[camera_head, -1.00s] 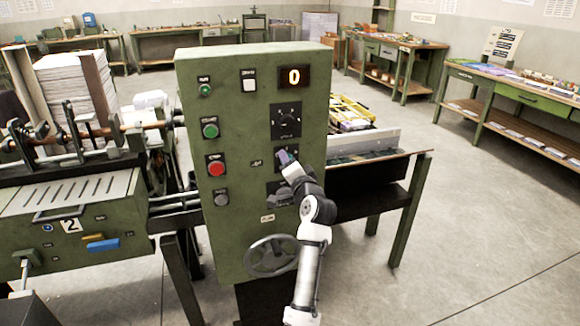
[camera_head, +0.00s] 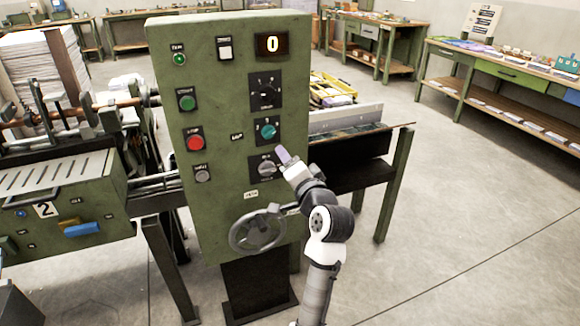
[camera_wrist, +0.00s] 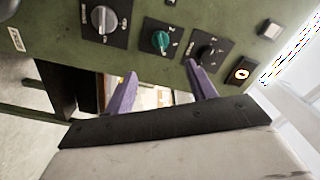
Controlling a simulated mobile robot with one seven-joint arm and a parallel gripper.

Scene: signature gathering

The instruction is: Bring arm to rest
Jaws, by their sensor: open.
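My gripper (camera_head: 284,157) is open and empty, with purple fingers spread apart in the wrist view (camera_wrist: 160,88). In the head view it is in front of the right side of the green control cabinet (camera_head: 223,130), near the grey lower knob (camera_head: 266,168). The teal knob (camera_head: 267,131) is just above it and also shows in the wrist view (camera_wrist: 160,41). The black upper dial (camera_head: 266,92) is higher on the panel. I cannot tell whether the fingers touch the panel; in the wrist view no knob is between them.
A handwheel (camera_head: 257,232) juts from the cabinet's lower front, left of my arm. The machine bed with a slotted tray (camera_head: 50,178) is at the left. A side table (camera_head: 392,190) stands behind my arm. Workbenches (camera_head: 500,75) line the back right. Open floor lies at the right.

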